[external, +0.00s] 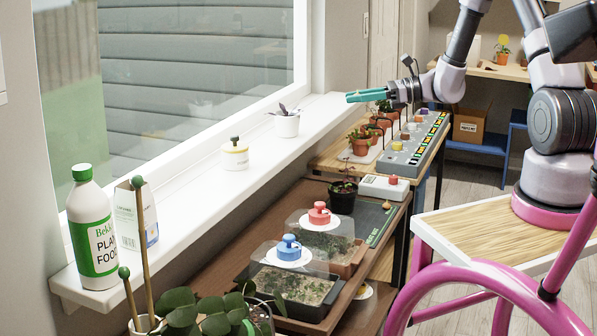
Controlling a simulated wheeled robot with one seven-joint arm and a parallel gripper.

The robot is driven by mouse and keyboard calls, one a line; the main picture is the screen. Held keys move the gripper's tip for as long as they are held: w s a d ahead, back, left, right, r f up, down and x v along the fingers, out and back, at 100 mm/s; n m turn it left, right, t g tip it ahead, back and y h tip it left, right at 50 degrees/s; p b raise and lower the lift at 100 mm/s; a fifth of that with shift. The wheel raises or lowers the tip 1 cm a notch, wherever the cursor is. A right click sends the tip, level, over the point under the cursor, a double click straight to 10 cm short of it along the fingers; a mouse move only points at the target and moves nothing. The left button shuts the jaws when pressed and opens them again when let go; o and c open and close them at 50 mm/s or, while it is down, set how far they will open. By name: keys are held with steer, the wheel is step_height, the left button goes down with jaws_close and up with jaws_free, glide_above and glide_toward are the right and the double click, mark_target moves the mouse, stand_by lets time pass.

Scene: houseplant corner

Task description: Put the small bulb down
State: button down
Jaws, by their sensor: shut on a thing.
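My gripper (350,97) has teal fingers. It reaches left from my arm at the upper middle of the external view, in the air near the windowsill's far end. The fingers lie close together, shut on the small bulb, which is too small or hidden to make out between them. The long grey strip (403,156) with coloured labels lies on the wooden bench to the right of and below the gripper, with several small knobbed things on it.
A white windowsill (200,196) holds a potted plant (286,124), a cream pot (235,157), a plant food bottle (93,232) and a carton (128,217). Several terracotta pots (361,146) stand by the strip. Two clear-lidded trays (290,287) are nearer. Tall sticks (143,240) rise in front.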

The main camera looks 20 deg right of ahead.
steer(key=w+d+r+x, duration=0.1)
steer(key=w+r+x, duration=0.1)
steer(key=x, duration=1)
steer(key=m+t, duration=0.1)
glide_above(268, 156)
steer(key=shift+h, duration=0.3)
step_height(268, 156, down, 10)
steer(key=shift+w+f, duration=0.15)
steer(key=shift+f, duration=2.3)
steer(key=shift+f, duration=0.1)
steer(key=c, duration=0.7)
jaws_free()
steer(key=shift+o, duration=0.2)
